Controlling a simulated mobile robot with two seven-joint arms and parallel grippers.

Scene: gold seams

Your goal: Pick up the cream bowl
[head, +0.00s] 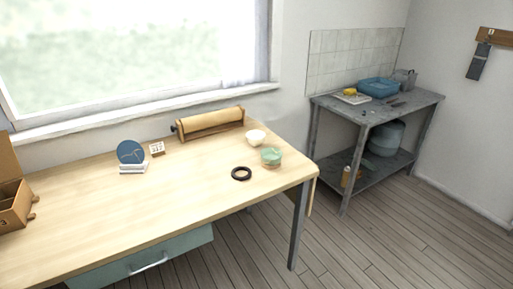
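A small cream bowl (256,136) stands on the wooden table (130,220) near its back right corner. It is just behind a green jar-like container (270,157) and to the right of a wooden roll holder. Neither of my grippers shows in the head view, so I cannot see their state.
A dark ring (241,173) lies in front of the bowl. The roll holder (210,123), a blue plate on a stand (131,152) and a cardboard box (12,200) stand along the back and left. A metal shelf (375,108) stands right. The table's front middle is clear.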

